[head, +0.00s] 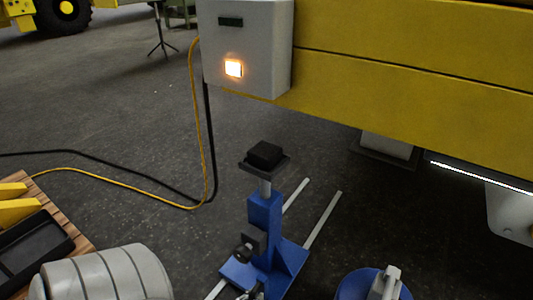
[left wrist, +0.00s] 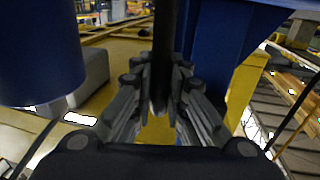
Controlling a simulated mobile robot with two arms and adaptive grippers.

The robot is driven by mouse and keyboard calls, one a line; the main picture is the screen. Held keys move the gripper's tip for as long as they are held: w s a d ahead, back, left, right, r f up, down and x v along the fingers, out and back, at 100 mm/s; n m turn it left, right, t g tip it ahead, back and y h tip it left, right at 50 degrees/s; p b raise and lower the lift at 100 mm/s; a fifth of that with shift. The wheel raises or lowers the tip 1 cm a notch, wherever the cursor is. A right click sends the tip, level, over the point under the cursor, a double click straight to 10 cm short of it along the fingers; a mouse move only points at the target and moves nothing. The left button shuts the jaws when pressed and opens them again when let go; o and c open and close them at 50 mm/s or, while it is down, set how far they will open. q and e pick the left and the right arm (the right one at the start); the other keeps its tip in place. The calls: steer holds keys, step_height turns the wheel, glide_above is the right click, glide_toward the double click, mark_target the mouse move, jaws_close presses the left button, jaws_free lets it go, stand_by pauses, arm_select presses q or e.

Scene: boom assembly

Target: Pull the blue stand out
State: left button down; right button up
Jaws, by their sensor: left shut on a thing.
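The blue stand (head: 264,230) stands upright on the floor in the head view, with a black pad (head: 265,154) on a grey rod at its top and a dark fitting on its side. Its pad is below and apart from the yellow boom (head: 420,70) in the picture. In the left wrist view, my left gripper (left wrist: 160,88) is shut on a dark upright bar (left wrist: 166,35). A blue upright (left wrist: 218,45), seemingly the stand's post, is right beside the bar. The lower part of the stand is cut off by the picture edge. My right gripper is not in view.
Two light rails (head: 322,219) run along the floor behind the stand. A grey box (head: 247,45) with a lit orange button is on the boom, with yellow and black cables hanging from it. A wooden surface with a black tray (head: 30,252) is at left.

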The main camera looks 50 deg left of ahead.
arm_select(q)
steer(key=s+d, duration=0.2)
steer(key=s, duration=0.6)
steer(key=shift+p, duration=0.3)
steer(key=c, duration=1.6)
jaws_free()
steer(key=shift+a, duration=0.1)
steer(key=s, duration=1.2)
steer(key=shift+d, duration=0.25)
